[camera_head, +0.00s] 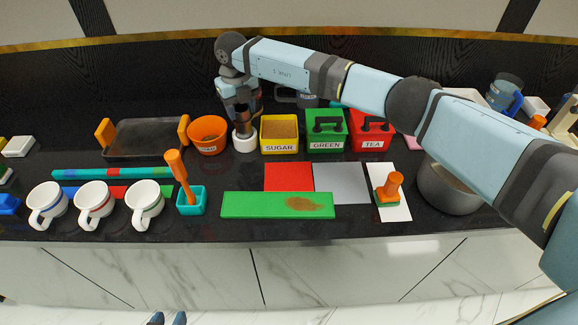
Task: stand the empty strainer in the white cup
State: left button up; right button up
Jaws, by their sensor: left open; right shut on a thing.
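My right gripper (242,108), its arm reaching in from the right, points down at the back of the counter. It is shut on a dark, brownish thing (244,121), mostly hidden by the fingers; I cannot tell whether it is the strainer. Just below is a small white round cup (245,142); I cannot tell whether the held thing is inside it or above it.
An orange bowl (208,139) and yellow sugar box (280,146) flank the small cup closely. Green (326,143) and red tea boxes (371,144) stand further right. A teal holder (192,208) with an orange-handled tool and a stained green board (245,206) lie in front.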

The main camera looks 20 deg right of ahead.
jog(key=shift+f+b, duration=0.35)
jog(key=shift+f, duration=0.25)
jog(key=o, duration=1.4)
jog(key=shift+c, duration=1.6)
jog(key=shift+r, duration=0.1)
